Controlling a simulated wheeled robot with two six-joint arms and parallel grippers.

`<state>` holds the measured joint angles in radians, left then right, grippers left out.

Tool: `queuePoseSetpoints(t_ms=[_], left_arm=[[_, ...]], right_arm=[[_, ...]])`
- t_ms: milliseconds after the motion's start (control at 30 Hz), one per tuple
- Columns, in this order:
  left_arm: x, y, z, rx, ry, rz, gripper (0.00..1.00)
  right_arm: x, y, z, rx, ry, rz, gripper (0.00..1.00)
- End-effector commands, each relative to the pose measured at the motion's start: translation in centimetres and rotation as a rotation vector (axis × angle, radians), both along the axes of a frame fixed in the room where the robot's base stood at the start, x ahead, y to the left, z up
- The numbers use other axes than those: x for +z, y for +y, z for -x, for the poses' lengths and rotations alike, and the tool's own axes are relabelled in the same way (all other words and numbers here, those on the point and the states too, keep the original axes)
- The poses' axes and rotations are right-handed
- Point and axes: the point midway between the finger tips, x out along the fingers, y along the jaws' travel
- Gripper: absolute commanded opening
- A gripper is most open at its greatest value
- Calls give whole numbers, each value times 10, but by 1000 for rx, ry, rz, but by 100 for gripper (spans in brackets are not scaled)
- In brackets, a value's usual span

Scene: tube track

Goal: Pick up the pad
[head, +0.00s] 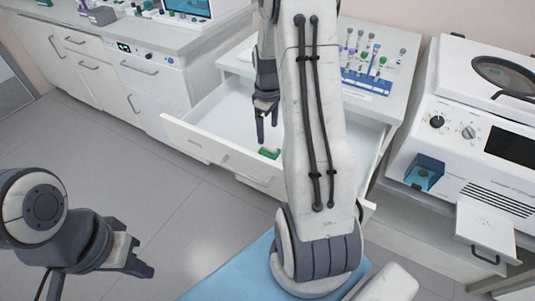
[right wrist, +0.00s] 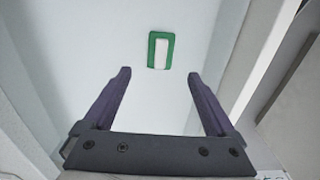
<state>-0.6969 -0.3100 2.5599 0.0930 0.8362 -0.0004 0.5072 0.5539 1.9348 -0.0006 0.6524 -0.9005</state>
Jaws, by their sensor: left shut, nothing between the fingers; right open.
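The pad (head: 269,153) is a small green piece lying inside the open white drawer (head: 222,154), near its front wall. In the right wrist view the pad (right wrist: 158,50) shows a green border around a white middle and lies flat on the drawer floor. My right gripper (head: 267,138) points down into the drawer, open and empty, just above the pad in the head view. In the right wrist view the pad sits ahead of the fingertips, between their lines and apart from them. My left gripper (head: 146,262) is shut and empty, away at the lower left over the floor.
The drawer's walls surround the pad. A blue rack with several tubes (head: 366,82) stands on the counter above the drawer. A white machine (head: 466,140) stands to the right. White cabinets (head: 95,75) line the left; the floor there is clear.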

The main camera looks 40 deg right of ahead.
Motion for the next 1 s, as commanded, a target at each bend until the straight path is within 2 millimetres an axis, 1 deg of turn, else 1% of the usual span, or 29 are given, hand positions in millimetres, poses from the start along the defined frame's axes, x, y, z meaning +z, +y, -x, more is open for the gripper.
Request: queuePoseSetpoints(t_ms=[33,100,367,600,700,933,967,1000], left_arm=[[0,0,0,0,0,0,0],[0,0,0,0,0,0,0],[1,0,0,0,0,0,0],[4,0,0,0,0,0,0],[4,0,0,0,0,0,0],[4,0,0,0,0,0,0],[4,0,0,0,0,0,0],[4,0,0,0,0,0,0]], right_arm=[[-10,0,2,-2,6,-3,91],[-19,-1,2,-4,4,-3,91],[-41,0,0,-4,3,-2,91],[-76,4,-5,-2,3,-2,91],[-83,5,-6,-2,2,-1,91],[-84,6,-7,-1,-1,0,91],[-84,6,-7,-1,0,0,84],[-84,6,-7,-1,0,0,68]])
